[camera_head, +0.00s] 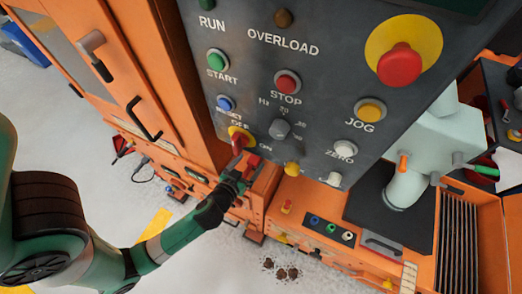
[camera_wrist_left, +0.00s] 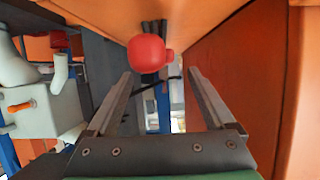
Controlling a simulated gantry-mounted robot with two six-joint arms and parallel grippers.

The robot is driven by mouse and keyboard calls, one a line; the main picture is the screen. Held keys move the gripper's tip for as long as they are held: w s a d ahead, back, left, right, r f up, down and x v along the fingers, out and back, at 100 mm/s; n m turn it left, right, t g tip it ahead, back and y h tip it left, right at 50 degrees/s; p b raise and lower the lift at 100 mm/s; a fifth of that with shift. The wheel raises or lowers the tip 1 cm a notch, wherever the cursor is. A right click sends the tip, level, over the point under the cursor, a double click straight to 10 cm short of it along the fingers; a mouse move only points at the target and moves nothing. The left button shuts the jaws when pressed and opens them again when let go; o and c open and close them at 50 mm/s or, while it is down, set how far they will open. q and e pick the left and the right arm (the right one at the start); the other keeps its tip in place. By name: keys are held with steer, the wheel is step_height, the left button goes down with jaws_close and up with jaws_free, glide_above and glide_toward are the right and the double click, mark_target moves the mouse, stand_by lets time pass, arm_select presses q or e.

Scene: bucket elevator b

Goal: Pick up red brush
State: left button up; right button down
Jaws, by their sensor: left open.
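No red thing in view is clearly a brush. My left gripper (camera_head: 242,174) is open below the control panel's OFF/ON switch. A small red piece (camera_head: 253,160) shows right by its fingertips. In the left wrist view a rounded red object (camera_wrist_left: 147,53) with a small bump on its right side lies ahead, between the lines of the open fingers (camera_wrist_left: 160,76). The fingers are not closed on it. Whether it is the small red piece or the red switch handle (camera_head: 238,141) I cannot tell. My right gripper is not in view.
The dark control panel (camera_head: 320,75) with buttons and a large red stop knob (camera_head: 399,64) overhangs the gripper. An orange cabinet (camera_head: 150,70) stands left. A red-and-black item (camera_head: 122,149) lies by its base. Brown debris (camera_head: 287,272) lies on the grey floor.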

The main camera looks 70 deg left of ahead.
mark_target(254, 159)
arm_select(q)
steer(key=x, duration=0.2)
steer(key=f+b+x, duration=0.1)
steer(key=x, duration=0.2)
steer(key=shift+d, duration=0.1)
jaws_close()
stand_by(0.3)
